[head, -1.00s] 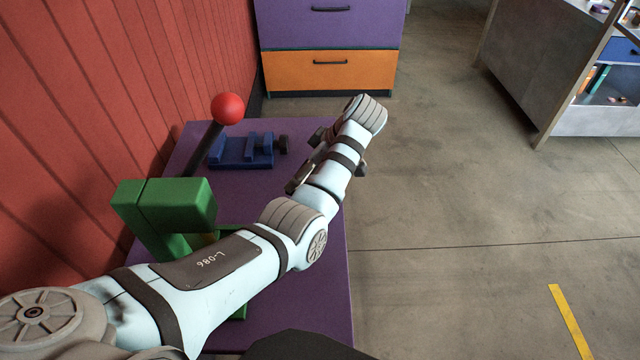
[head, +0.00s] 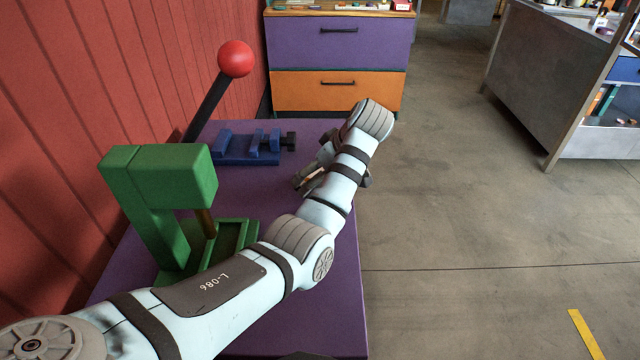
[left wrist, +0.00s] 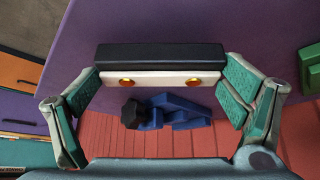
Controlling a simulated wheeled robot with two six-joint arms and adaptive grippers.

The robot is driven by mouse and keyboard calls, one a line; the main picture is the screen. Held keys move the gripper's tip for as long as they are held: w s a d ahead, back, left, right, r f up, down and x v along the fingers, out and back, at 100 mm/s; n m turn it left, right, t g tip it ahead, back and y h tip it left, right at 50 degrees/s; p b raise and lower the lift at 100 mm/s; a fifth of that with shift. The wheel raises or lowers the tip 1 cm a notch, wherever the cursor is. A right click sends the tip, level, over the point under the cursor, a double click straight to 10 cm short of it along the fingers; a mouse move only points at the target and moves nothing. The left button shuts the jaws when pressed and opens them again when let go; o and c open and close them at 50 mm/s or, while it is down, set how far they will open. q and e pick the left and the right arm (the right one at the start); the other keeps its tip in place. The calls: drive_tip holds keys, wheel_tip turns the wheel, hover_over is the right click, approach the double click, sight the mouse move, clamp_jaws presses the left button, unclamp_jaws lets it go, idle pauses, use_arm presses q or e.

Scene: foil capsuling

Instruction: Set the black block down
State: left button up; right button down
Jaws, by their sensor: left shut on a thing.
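The black block (left wrist: 160,55) is a long bar in the left wrist view, with a white strip (left wrist: 160,80) along one side carrying two brass-coloured dots. My left gripper (left wrist: 160,84) has green-padded fingers at both ends of this piece and is shut on it. In the head view, my left gripper (head: 314,170) is over the right part of the purple table (head: 270,190), and the block is mostly hidden by my arm. I cannot tell whether the block touches the table. My right gripper is not in view.
A blue vise (head: 240,147) stands at the table's back. A green press (head: 170,180) is at left, with a red-knobbed lever (head: 235,59) behind it. A red wall (head: 100,70) bounds the left side. An orange and purple cabinet (head: 335,92) stands beyond; open floor lies right.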

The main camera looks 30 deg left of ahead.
use_arm(q)
drive_tip(key=shift+s+f, duration=0.3)
drive_tip(key=shift+f, duration=0.45)
drive_tip(key=shift+w+f, duration=0.1)
drive_tip(key=o, duration=1)
drive_tip(key=shift+f, duration=0.1)
drive_tip(key=shift+c, duration=0.2)
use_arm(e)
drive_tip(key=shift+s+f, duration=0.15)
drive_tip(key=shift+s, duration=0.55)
use_arm(q)
drive_tip(key=p+v, duration=0.3)
drive_tip(key=v, duration=0.9)
drive_tip(key=shift+p, duration=0.4)
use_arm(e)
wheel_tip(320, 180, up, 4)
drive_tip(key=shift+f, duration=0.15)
